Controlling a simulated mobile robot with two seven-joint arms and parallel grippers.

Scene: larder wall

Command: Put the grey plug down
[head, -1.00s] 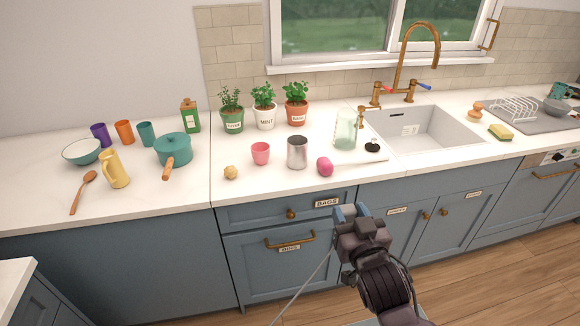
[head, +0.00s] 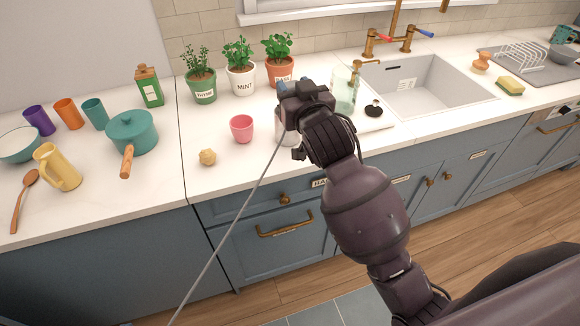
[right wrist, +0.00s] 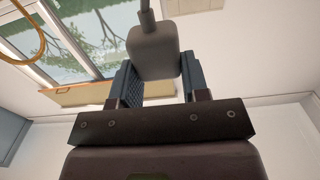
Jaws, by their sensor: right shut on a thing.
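The grey plug (right wrist: 153,50) sits between the two blue pads of my right gripper (right wrist: 158,78) in the right wrist view, with its grey cord running up out of the picture. My right gripper (head: 301,87) is shut on it. In the head view the plug itself is hidden by the gripper, and its cord (head: 232,218) runs down to the lower left. The gripper appears over the white counter (head: 240,177), in front of the metal canister (head: 281,128). How high it is above the counter I cannot tell. My left gripper is out of view.
A pink cup (head: 241,129) and a small yellow lump (head: 207,157) are left of the gripper. Potted herbs (head: 241,80) stand behind. A glass jar (head: 345,97) and a black stopper (head: 374,109) are to the right, by the sink (head: 425,85). Bare counter lies near the front edge.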

